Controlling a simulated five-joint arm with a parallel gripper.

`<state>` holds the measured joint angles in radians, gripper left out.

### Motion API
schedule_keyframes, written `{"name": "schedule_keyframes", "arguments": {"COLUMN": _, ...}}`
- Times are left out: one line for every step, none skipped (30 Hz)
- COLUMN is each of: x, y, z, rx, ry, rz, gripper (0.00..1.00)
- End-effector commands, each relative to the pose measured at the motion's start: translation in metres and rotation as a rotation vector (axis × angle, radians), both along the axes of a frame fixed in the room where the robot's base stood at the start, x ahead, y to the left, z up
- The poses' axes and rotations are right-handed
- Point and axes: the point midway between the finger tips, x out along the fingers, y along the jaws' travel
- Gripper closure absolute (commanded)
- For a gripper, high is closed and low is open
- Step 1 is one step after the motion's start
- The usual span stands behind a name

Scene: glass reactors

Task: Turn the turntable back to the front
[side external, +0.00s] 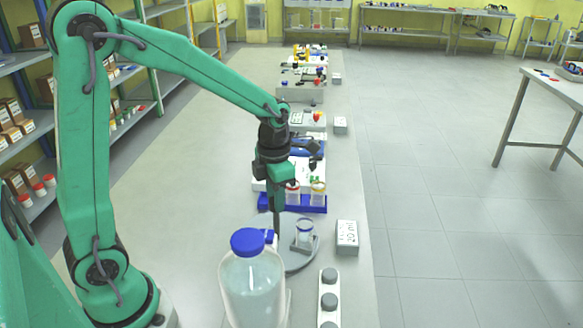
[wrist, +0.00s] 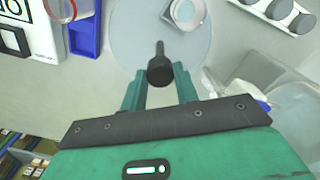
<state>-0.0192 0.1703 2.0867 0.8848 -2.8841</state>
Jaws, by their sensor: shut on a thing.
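The turntable (side external: 298,262) is a flat grey disc on the bench. It fills the upper middle of the wrist view (wrist: 130,35). A small glass jar with a blue rim (side external: 304,231) stands on its right side; the jar shows at the top of the wrist view (wrist: 184,13). A dark upright peg with a round head (wrist: 160,70) stands at the disc. My gripper (side external: 277,228) points down over the disc. In the wrist view its two green fingers (wrist: 159,86) are on either side of the peg, shut on it. The peg's foot is hard to make out.
A large bottle with a blue cap (side external: 252,285) stands close in front of the disc. A grey labelled box (side external: 347,238) and a white strip with grey knobs (side external: 328,303) lie to the right. A blue rack with jars (side external: 310,207) stands behind. Open floor lies right of the bench.

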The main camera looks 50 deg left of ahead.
Motion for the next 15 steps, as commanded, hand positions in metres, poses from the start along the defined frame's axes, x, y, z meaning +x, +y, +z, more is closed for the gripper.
{"name": "schedule_keyframes", "arguments": {"x": 0.0001, "y": 0.0000, "z": 0.0013, "rx": 0.000, "ry": -0.001, "rz": 0.019, "gripper": 1.00}}
{"name": "schedule_keyframes", "arguments": {"x": 0.0001, "y": 0.0000, "z": 0.0013, "rx": 0.000, "ry": -0.001, "rz": 0.030, "gripper": 1.00}}
{"name": "schedule_keyframes", "arguments": {"x": 0.0001, "y": 0.0000, "z": 0.0013, "rx": 0.000, "ry": -0.001, "rz": 0.044, "gripper": 1.00}}
{"name": "schedule_keyframes", "arguments": {"x": 0.0001, "y": 0.0000, "z": 0.0013, "rx": 0.000, "ry": -0.001, "rz": 0.054, "gripper": 1.00}}
{"name": "schedule_keyframes", "arguments": {"x": 0.0001, "y": 0.0000, "z": 0.0013, "rx": 0.000, "ry": -0.001, "rz": 0.063, "gripper": 1.00}}
{"name": "schedule_keyframes", "arguments": {"x": 0.0001, "y": 0.0000, "z": 0.0013, "rx": 0.000, "ry": -0.001, "rz": 0.074, "gripper": 1.00}}
{"name": "schedule_keyframes", "arguments": {"x": 0.0001, "y": 0.0000, "z": 0.0013, "rx": 0.000, "ry": -0.001, "rz": 0.082, "gripper": 1.00}}
{"name": "schedule_keyframes", "arguments": {"x": 0.0001, "y": 0.0000, "z": 0.0013, "rx": 0.000, "ry": -0.001, "rz": 0.089, "gripper": 1.00}}
{"name": "schedule_keyframes", "arguments": {"x": 0.0001, "y": 0.0000, "z": 0.0013, "rx": 0.000, "ry": -0.001, "rz": 0.096, "gripper": 1.00}}
{"name": "schedule_keyframes", "arguments": {"x": 0.0001, "y": 0.0000, "z": 0.0013, "rx": 0.000, "ry": -0.001, "rz": 0.101, "gripper": 1.00}}
{"name": "schedule_keyframes", "arguments": {"x": 0.0001, "y": 0.0000, "z": 0.0013, "rx": 0.000, "ry": -0.001, "rz": 0.106, "gripper": 1.00}}
{"name": "schedule_keyframes", "arguments": {"x": 0.0001, "y": 0.0000, "z": 0.0013, "rx": 0.000, "ry": -0.001, "rz": 0.111, "gripper": 1.00}}
{"name": "schedule_keyframes", "arguments": {"x": 0.0001, "y": 0.0000, "z": 0.0013, "rx": 0.000, "ry": -0.001, "rz": 0.114, "gripper": 1.00}}
{"name": "schedule_keyframes", "arguments": {"x": 0.0001, "y": 0.0000, "z": 0.0014, "rx": 0.000, "ry": -0.001, "rz": 0.117, "gripper": 1.00}}
{"name": "schedule_keyframes", "arguments": {"x": 0.0001, "y": 0.0000, "z": 0.0014, "rx": 0.000, "ry": -0.001, "rz": 0.119, "gripper": 1.00}}
